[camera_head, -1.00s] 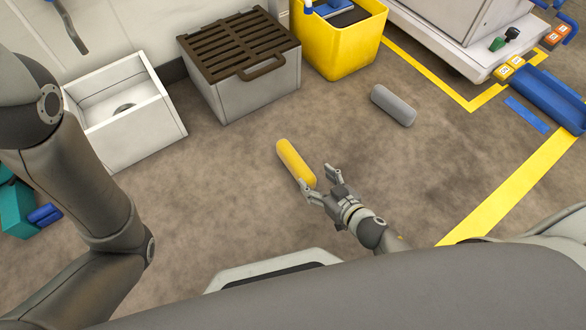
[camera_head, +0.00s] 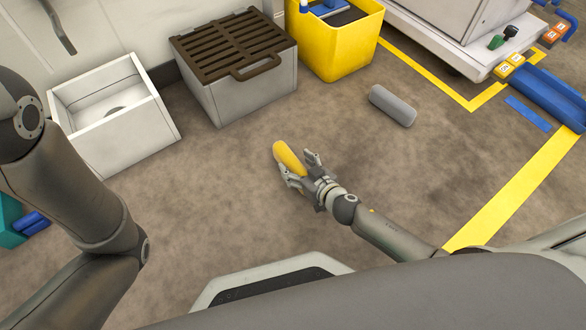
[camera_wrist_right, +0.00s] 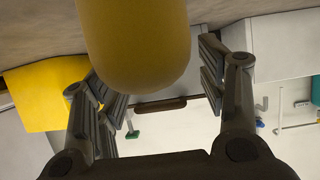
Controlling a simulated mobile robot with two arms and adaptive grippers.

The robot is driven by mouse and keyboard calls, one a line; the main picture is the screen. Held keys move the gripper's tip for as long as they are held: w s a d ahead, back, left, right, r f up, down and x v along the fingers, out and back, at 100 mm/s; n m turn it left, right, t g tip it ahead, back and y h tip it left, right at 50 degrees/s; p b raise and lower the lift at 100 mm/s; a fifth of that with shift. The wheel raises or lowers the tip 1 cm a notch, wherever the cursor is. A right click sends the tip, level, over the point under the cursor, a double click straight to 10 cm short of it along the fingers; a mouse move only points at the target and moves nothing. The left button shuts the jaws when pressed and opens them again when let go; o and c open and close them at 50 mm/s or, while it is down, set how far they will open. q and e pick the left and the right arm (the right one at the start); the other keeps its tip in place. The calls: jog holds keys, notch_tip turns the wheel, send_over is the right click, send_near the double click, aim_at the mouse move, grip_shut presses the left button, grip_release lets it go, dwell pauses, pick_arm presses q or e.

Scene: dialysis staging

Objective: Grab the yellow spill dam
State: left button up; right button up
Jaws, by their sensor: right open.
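The yellow spill dam (camera_head: 288,157) is a rounded cylinder on the brown floor, in the middle of the head view. My right gripper (camera_head: 295,165) is open at its near end, with a finger on either side, and hides part of it. In the right wrist view the dam (camera_wrist_right: 135,40) looms large at the top, its rounded end between the spread fingers of my right gripper (camera_wrist_right: 155,72). I cannot tell whether the fingers touch it. My left arm shows at the left of the head view, but its gripper is out of view.
A grey cylinder (camera_head: 392,106) lies on the floor to the right. Behind stand an open white bin (camera_head: 125,140), a grey box with a brown slatted lid (camera_head: 255,95) and a yellow bin (camera_head: 340,55). The floor around the dam is clear.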

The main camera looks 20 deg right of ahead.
jog(key=shift+x, duration=0.75)
jog(key=c, duration=1.1)
jog(key=shift+c, duration=0.2)
jog(key=shift+r, duration=0.15)
